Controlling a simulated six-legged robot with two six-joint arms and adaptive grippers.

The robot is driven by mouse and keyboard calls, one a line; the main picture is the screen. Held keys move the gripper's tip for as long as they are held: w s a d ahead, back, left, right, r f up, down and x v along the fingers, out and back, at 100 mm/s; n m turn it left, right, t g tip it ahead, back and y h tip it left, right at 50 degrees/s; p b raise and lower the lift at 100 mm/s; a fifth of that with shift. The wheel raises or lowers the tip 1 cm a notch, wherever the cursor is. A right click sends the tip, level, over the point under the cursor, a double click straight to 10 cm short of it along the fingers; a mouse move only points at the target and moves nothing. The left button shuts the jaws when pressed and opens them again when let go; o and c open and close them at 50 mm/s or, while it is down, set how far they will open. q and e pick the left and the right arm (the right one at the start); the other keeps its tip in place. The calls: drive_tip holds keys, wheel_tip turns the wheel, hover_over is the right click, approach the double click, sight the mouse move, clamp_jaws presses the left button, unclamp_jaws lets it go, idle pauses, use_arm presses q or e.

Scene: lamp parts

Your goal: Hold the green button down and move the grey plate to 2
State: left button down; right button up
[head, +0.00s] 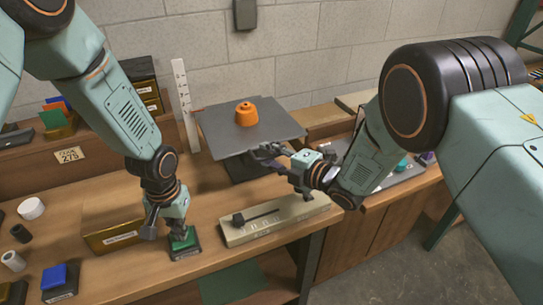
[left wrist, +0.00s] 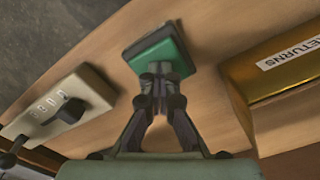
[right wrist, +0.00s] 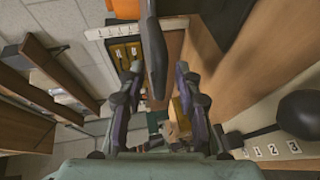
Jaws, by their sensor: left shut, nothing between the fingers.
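The grey plate (head: 215,130) is raised above the bench on a dark support and carries an orange part (head: 246,114). My left gripper (head: 181,236) is shut and points down at the green button (head: 185,243). In the left wrist view its closed tips (left wrist: 160,72) meet the edge of the green button (left wrist: 158,48); how far it is pressed I cannot tell. My right gripper (head: 265,153) is at the plate's front right edge. In the right wrist view the fingers (right wrist: 155,80) are apart, with the plate (right wrist: 153,50) edge-on between them and gaps on both sides.
A white upright scale (head: 184,105) stands left of the plate. A beige slider box (head: 275,220) with a black knob (head: 238,219) lies in front. In the right wrist view it bears numbers. A gold returns box (head: 113,238) and a blue button (head: 54,277) are at the left.

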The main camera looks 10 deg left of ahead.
drive_tip(key=shift+c, duration=0.5)
clamp_jaws()
